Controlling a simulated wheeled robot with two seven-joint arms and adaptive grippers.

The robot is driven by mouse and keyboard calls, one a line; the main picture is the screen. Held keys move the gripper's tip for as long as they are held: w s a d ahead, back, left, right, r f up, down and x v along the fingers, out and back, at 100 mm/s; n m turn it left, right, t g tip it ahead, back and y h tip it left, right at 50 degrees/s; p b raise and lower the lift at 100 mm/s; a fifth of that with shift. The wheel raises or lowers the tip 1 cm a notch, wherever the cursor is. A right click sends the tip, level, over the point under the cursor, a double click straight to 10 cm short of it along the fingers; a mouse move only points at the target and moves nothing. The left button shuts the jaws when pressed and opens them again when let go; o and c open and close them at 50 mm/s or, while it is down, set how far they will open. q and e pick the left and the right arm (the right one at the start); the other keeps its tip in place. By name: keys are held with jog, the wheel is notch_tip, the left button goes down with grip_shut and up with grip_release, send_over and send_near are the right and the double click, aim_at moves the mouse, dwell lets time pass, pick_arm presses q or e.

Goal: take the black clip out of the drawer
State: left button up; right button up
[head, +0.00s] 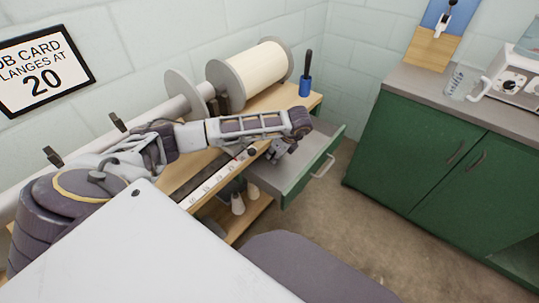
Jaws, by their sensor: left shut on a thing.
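The drawer (318,160) is pulled open on the right side of the wooden bench, with a grey inside, a green front and a pale handle. My left gripper (277,156) is at the drawer's inner left part, pointing down, with its fingers shut on a small dark thing. This looks like the black clip, but the fingers and the small size hide its shape. I cannot tell whether it still touches the drawer floor. My right gripper is not in view.
A large cream spool (258,75) with grey flanges stands behind my left arm. A blue pot (305,87) with a dark-handled tool stands at the bench's right end. White cones (238,203) sit on the lower shelf. Open floor lies before the green cabinet (425,150).

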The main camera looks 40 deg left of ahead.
pick_arm(q)
jog(key=shift+w+d+r, duration=0.2)
jog(key=shift+r, duration=0.1)
jog(key=shift+w+d+r, duration=0.15)
jog(key=shift+d+r, duration=0.05)
jog(key=shift+w+d+r, duration=0.7)
jog(key=shift+w+d, duration=0.1)
jog(key=shift+d, duration=0.05)
jog(key=w+d+r, duration=0.5)
jog(key=w+d, duration=0.2)
jog(key=shift+d+r+p, duration=0.3)
jog(key=shift+d+p, duration=0.05)
jog(key=shift+d, duration=0.05)
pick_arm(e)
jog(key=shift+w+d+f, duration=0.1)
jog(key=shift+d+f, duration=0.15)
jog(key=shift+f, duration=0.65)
